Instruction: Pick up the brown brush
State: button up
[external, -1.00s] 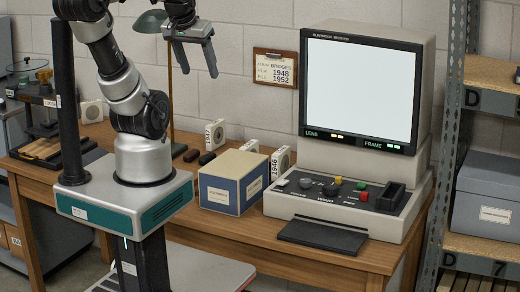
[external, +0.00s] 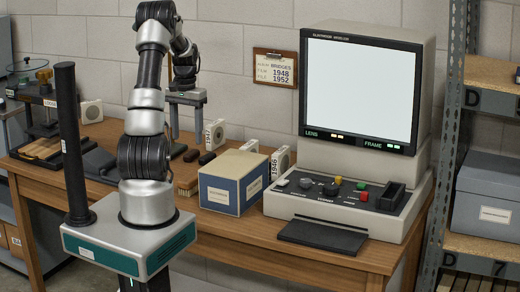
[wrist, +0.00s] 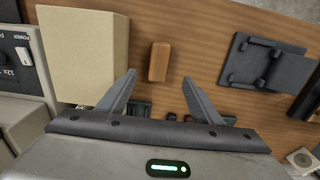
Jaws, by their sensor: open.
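The brown brush (wrist: 159,62) lies on the wooden table in the wrist view, a small block with rounded corners. In the external view my gripper (external: 188,136) is above the back of the table, clear of the brush.
The blue and cream box (external: 232,182) stands close beside the brush; its top (wrist: 82,55) fills the left of the wrist view. Small dark blocks (external: 207,158) lie behind. A dark grey stand (wrist: 265,62) lies to the right in the wrist view. A large viewer (external: 360,90) stands at right.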

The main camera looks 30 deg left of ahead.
jog(key=b, duration=0.1)
send_over(191, 176)
jog(key=s, duration=0.1)
notch_tip(191, 176, down, 10)
jog(key=shift+f, duration=0.1)
jog(key=shift+w+f+b, duration=0.15)
jog(key=shift+w+f, duration=0.05)
jog(key=shift+f, duration=0.8)
jog(key=shift+w+f+b, duration=0.15)
jog(key=shift+f+b, duration=0.05)
jog(key=shift+f, duration=0.8)
jog(key=shift+w+f+b, duration=0.15)
jog(key=shift+w+f, duration=0.05)
jog(key=shift+f, duration=0.8)
